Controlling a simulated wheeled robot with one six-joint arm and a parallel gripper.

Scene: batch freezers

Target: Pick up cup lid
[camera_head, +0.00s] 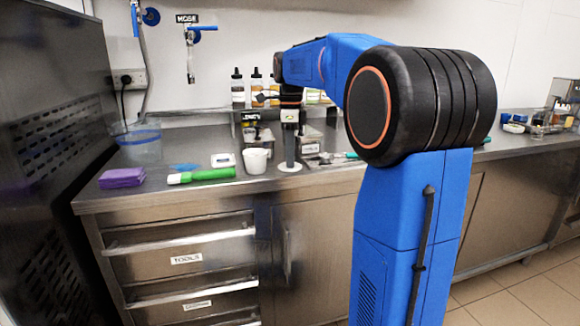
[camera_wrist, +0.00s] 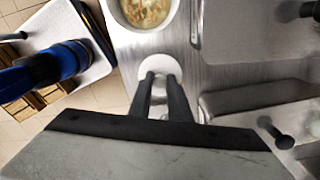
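The cup lid (camera_head: 290,168) is a small white disc that appears to lie flat on the steel counter, right of the white cup (camera_head: 256,161). In the wrist view the lid (camera_wrist: 158,63) shows directly beyond my fingertips, partly hidden by them. My gripper (camera_head: 290,160) points straight down over the lid. Its two dark fingers (camera_wrist: 160,82) stand apart with a gap between them, and no thing is clearly pinched there. I cannot tell whether the fingertips touch the lid. The cup (camera_wrist: 148,12), with pale speckled contents, is close beside it.
A green-handled tool (camera_head: 205,175), a purple stack (camera_head: 122,177) and a clear tub (camera_head: 140,142) are to the left. Bottles (camera_head: 257,88) stand at the back. Metal containers (camera_head: 309,143) and utensils (camera_head: 342,155) lie close on the right. The counter's front edge is near.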

